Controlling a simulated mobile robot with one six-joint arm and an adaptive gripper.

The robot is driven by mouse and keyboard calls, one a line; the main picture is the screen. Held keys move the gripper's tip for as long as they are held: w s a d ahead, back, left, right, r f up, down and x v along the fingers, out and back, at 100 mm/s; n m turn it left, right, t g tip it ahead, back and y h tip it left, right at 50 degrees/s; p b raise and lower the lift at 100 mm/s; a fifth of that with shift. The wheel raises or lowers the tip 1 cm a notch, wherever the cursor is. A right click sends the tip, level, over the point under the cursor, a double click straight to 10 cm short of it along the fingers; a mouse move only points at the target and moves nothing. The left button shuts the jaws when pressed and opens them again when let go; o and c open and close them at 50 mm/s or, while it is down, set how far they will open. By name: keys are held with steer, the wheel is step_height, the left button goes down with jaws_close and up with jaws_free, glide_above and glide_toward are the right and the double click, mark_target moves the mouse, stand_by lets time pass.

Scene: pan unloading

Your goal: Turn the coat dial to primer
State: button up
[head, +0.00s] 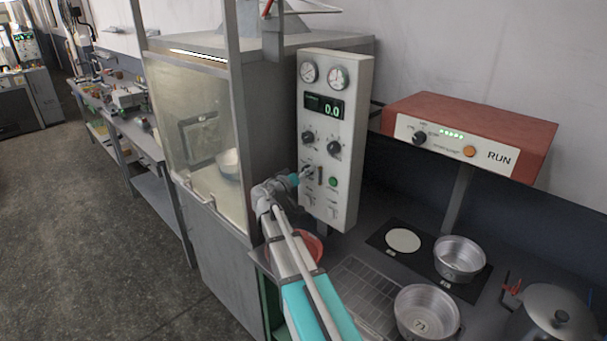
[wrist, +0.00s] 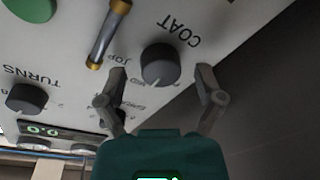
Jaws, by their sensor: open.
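The coat dial (wrist: 160,66) is a dark round knob on the pale control panel (head: 343,85), below the upside-down word COAT in the wrist view. Small position labels sit along its lower left side, one reading MID; the others are partly hidden. I cannot make out which label its pointer faces. My gripper (wrist: 161,76) is open, with one finger on each side of the dial; contact is not clear. In the head view my gripper (head: 299,178) is at the panel's left edge and mostly hides the dial.
Beside the dial are a metal lever (wrist: 108,35), a green button (head: 333,182) and the TURNS knob (wrist: 26,98). A glazed booth (head: 165,110) stands left of the panel. Metal pans (head: 460,258) and a red RUN unit (head: 470,115) are to the right.

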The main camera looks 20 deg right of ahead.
steer(key=shift+c, duration=0.2)
steer(key=c, duration=1.1)
steer(key=shift+a, duration=0.1)
steer(key=shift+n, duration=0.3)
steer(key=n+p, duration=0.1)
steer(key=n, duration=0.4)
steer(key=n+g+p, duration=0.1)
steer(key=n, duration=0.4)
steer(key=shift+w+r+n+y, duration=0.1)
steer(key=shift+w+n+y, duration=0.05)
steer(key=shift+n+y, duration=0.2)
